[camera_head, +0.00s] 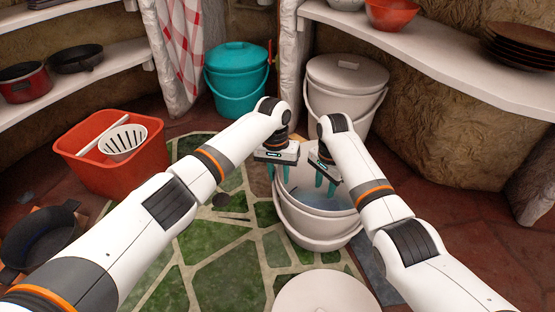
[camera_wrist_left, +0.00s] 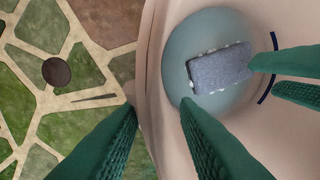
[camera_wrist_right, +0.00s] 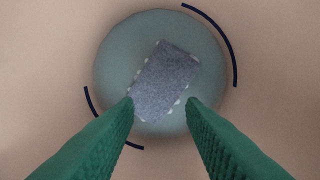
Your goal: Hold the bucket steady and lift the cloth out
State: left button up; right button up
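The off-white bucket (camera_head: 313,232) stands upright on the floor with bluish water inside. The grey-blue cloth (camera_wrist_right: 166,80) lies in the water at the bucket's bottom; it also shows in the left wrist view (camera_wrist_left: 218,70). My left gripper (camera_head: 278,175) is at the bucket's left rim, one finger outside and one inside. The wall fills the gap between its fingers, which is narrower than the right gripper's, so it looks shut on the rim. My right gripper (camera_wrist_right: 160,103) is open and empty, pointing down inside the bucket above the cloth; its fingers also show in the left wrist view.
A lidded white bucket (camera_head: 345,78) and a lidded teal bucket (camera_head: 237,75) stand behind. A red tub (camera_head: 125,170) with a white strainer and a dark pan (camera_head: 42,235) are at left. A round pale surface (camera_head: 325,295) is in front. Shelves line both walls.

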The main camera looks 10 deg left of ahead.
pick_arm(q)
jog(key=shift+d+f, duration=0.1)
jog(key=shift+f, duration=0.95)
grip_shut()
dwell(0.8)
